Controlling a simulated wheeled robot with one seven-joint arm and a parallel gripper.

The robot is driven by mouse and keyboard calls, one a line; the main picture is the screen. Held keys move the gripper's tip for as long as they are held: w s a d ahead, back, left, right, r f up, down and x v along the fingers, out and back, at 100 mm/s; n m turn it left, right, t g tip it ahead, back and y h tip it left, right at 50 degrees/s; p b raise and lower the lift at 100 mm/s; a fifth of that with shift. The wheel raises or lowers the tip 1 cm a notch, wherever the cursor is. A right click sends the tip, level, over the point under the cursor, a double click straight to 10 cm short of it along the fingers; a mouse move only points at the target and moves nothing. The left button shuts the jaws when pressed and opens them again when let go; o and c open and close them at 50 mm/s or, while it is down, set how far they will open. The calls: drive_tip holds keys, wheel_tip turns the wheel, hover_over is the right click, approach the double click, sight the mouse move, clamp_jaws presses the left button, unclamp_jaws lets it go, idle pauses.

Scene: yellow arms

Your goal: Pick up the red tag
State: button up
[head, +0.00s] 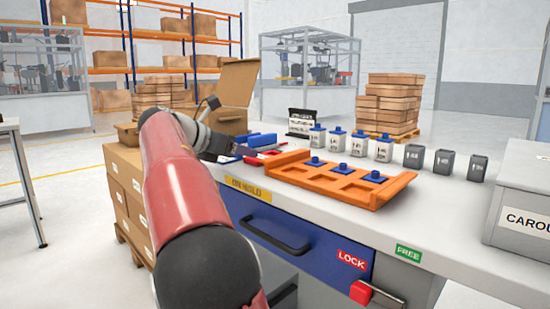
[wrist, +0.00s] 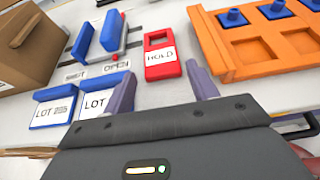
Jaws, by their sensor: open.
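The red tag (wrist: 162,40) has a white label reading HOLD and a window in its upper part. It lies flat on the bench in the wrist view, left of the orange tray. My gripper (wrist: 161,80) is open, its two fingers apart and nothing between them. The tag lies just beyond the fingertips, roughly in line with the gap. In the head view my red arm reaches to the bench's left end and hides much of that area; the fingertips are hard to make out there.
The orange tray (head: 386,196) with blue-knobbed pieces stands right of the tag. Blue LOT holders (wrist: 54,104) and a blue OPEN/SHUT fixture (wrist: 84,40) lie left. Several small containers (head: 384,148) line the bench's back. A cardboard box (wrist: 30,45) stands at the left.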

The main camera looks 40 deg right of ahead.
sight(264, 156)
drive_tip(key=b+x, duration=0.1)
drive_tip(key=x, duration=0.6)
drive_tip(key=shift+d, duration=0.4)
drive_tip(key=c, duration=0.6)
